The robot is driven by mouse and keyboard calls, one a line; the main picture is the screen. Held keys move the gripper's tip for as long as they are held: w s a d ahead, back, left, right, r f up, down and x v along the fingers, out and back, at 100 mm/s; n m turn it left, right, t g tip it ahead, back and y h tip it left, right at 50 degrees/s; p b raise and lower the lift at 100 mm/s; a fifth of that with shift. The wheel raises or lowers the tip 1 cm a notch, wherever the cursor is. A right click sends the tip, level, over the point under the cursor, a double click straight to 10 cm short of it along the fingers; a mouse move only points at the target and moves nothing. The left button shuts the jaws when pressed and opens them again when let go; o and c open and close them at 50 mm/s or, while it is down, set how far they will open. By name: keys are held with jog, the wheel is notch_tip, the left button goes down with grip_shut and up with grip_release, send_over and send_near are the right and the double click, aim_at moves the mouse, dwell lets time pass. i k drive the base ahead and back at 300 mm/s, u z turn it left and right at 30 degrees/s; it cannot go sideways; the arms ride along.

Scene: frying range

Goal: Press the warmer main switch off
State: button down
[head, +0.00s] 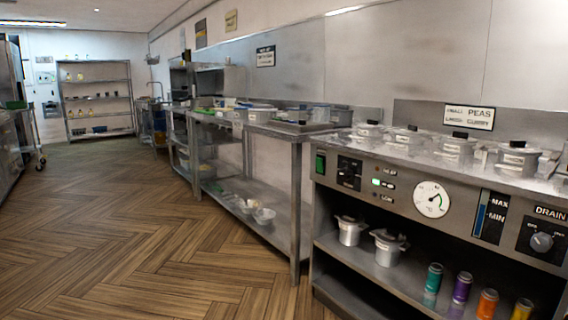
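The warmer (460,225) stands at the right of the head view, with its control panel facing the aisle. A green rocker switch (320,162), likely the main switch, sits at the panel's left end. I cannot tell its position from here. To its right is a black rotary knob (349,173), then a column of indicator lamps with one lit green (376,182). A round white dial gauge (431,199) has its needle off zero. My gripper is not in view.
A drain knob (542,242) is at the panel's right. Lidded pots (457,149) sit on top; two pots (388,248) and several coloured cans (462,287) stand on the shelf below. A steel table (296,135) adjoins on the left. The wooden floor (150,240) is clear.

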aim_at(318, 161)
jog(key=i, duration=1.2)
jog(key=z, duration=0.6)
